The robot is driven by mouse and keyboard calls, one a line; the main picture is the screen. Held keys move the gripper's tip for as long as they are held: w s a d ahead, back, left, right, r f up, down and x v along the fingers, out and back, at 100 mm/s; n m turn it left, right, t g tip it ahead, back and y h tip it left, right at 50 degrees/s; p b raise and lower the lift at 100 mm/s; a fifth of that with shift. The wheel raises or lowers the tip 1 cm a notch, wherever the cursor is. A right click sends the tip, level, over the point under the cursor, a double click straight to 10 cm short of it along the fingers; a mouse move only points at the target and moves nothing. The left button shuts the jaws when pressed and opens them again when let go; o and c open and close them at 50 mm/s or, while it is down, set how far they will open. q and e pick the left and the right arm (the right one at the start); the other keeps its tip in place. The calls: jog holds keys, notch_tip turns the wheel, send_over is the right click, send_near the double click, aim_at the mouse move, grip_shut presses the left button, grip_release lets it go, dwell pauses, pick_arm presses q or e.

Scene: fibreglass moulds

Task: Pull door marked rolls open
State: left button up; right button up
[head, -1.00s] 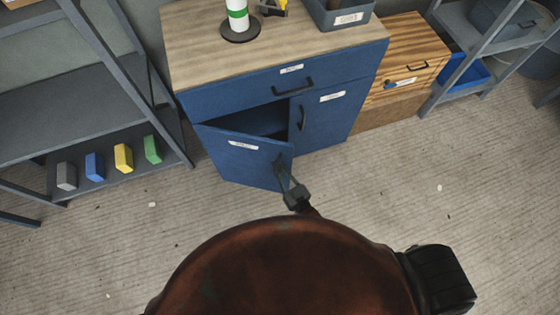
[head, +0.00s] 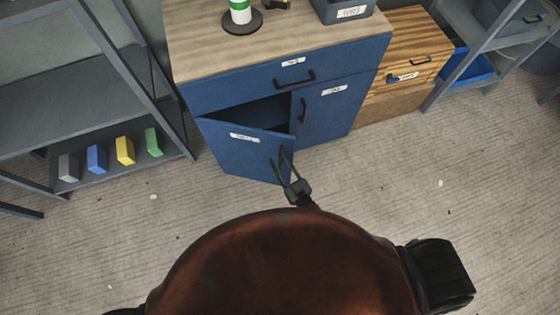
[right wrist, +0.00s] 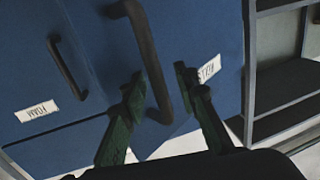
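The blue cabinet (head: 225,98) has two lower doors. Its left door (head: 232,158) stands partly open, swung out toward me, with the dark interior showing above it. Its white label (head: 245,138) is too small to read in the head view and only partly legible in the right wrist view (right wrist: 209,68). My right gripper (head: 283,160) is at this door's free edge. In the right wrist view, its green fingers (right wrist: 158,95) are spread apart on either side of the door's dark handle (right wrist: 150,60). My left gripper is out of view.
The right door (head: 325,105) is shut; its label reads FOAM in the right wrist view (right wrist: 37,111). A shut drawer (head: 285,82) is above. A grey shelf rack (head: 70,110) with coloured blocks stands left, a wooden drawer unit (head: 410,50) right. The floor (head: 400,165) before the cabinet is clear.

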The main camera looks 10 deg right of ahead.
jog(key=v, duration=1.2)
jog(key=shift+c, duration=0.6)
